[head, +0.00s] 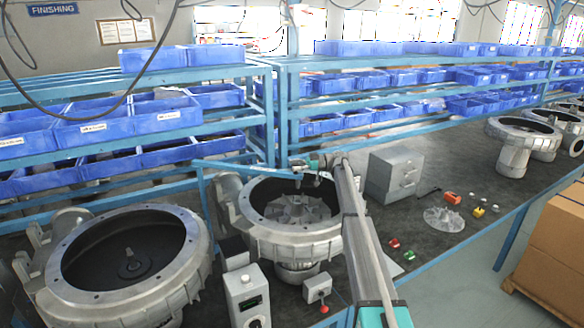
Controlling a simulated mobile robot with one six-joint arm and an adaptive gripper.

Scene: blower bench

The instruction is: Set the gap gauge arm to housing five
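A thin light blue bar (245,170), which looks like the gap gauge arm, runs from a blue post at the left to above the rear rim of the middle housing (262,235). My gripper (299,180) is small here, over that housing near the bar's right end. I cannot tell whether it touches the bar or how its fingers stand. The middle housing is open on top with a finned impeller (300,208) inside. A larger open housing (185,272) stands at left front, with a dark interior and a hub. No housing number is readable.
More housings (522,130) stand at the far right of the bench. A grey drawer cabinet (394,175), a loose impeller (444,219) and small red and yellow parts lie on the bench. A control box (246,296) stands in front. Racks of blue bins (95,131) line the back.

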